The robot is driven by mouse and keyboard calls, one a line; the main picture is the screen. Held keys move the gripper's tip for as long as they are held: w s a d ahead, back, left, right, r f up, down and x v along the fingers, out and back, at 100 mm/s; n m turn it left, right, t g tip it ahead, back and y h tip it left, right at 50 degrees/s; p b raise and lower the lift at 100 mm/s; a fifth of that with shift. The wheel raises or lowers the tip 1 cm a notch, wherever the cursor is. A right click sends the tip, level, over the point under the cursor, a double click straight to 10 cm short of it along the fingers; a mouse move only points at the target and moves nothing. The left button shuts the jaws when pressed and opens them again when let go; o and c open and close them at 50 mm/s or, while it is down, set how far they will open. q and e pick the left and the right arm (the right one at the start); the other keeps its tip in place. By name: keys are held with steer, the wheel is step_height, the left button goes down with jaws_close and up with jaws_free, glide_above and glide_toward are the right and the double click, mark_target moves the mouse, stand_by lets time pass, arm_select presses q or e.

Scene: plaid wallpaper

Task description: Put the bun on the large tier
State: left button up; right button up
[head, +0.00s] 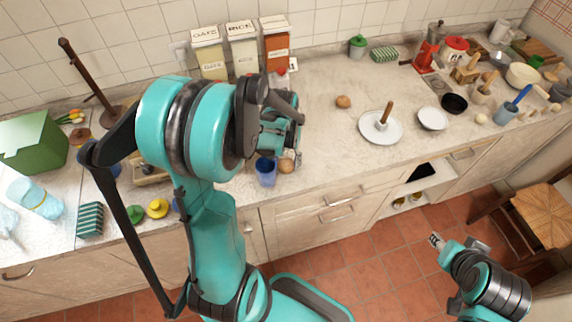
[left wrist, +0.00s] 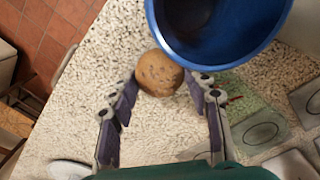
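A round brown bun (left wrist: 160,73) lies on the speckled counter, between the tips of my left gripper (left wrist: 164,86) in the left wrist view. The fingers are spread with the bun close to both tips; I cannot tell whether they touch it. In the head view this bun (head: 287,166) shows just below my left gripper (head: 289,148), beside a blue cup (head: 266,172). A second bun-like round thing (head: 343,101) lies farther back. The large tier (head: 368,130) is a white plate with a wooden post, to the right. My right gripper (head: 437,240) is over the floor, its fingers too small to read.
The blue cup (left wrist: 215,50) stands right against the bun's far side in the left wrist view. A smaller white plate (head: 433,118) and a black bowl (head: 454,103) are right of the large tier. Canisters (head: 242,50) line the wall. Counter between bun and tier is clear.

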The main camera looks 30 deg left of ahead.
arm_select(q)
steer(key=c, duration=0.4)
steer(key=shift+r, duration=0.15)
